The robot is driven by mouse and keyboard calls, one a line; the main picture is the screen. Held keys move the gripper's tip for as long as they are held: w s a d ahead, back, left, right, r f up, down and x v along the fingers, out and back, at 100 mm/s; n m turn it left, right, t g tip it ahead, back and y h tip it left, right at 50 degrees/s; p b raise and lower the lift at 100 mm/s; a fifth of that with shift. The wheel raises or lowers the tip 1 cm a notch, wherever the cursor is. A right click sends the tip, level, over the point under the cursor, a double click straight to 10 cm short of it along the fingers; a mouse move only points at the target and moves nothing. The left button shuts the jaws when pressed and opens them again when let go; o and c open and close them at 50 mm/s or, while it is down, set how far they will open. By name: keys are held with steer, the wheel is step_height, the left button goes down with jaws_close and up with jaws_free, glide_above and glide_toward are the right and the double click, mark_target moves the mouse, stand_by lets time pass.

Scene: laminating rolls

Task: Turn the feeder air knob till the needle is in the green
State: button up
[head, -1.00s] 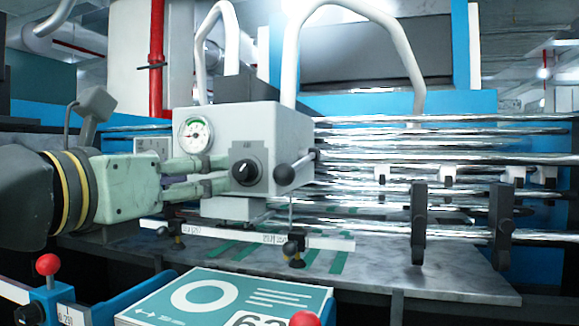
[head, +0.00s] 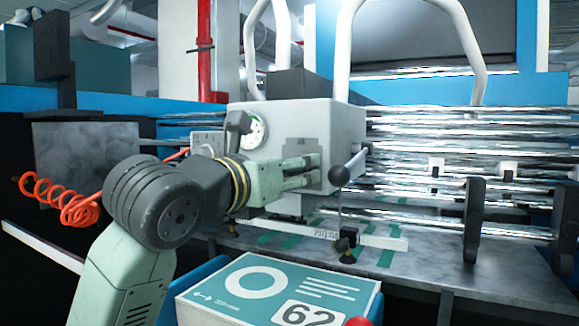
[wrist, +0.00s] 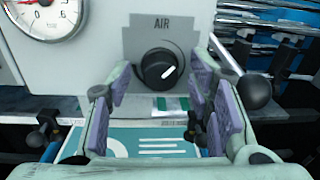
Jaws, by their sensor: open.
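The air knob (wrist: 160,69) is a black round knob with a white pointer line, under the word AIR in the wrist view. Its line points to the upper right. It sits on the front of the grey feeder box (head: 345,140). The gauge (wrist: 50,12) is cut off at the upper left of the wrist view; its needle's reading and green band are not clear there. The gauge (head: 256,132) is partly hidden by my wrist in the head view. My gripper (wrist: 160,105) is open and empty, its purple pads either side of the knob's line of sight, apart from it. In the head view my gripper (head: 318,172) hides the knob.
A black ball-ended lever (head: 339,175) stands right of the box, close to my gripper. Steel rollers (head: 460,150) run off to the right. A teal printed stack (head: 270,290) lies below. A coiled orange hose (head: 65,200) hangs at left.

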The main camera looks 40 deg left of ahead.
jaws_close()
stand_by(0.5)
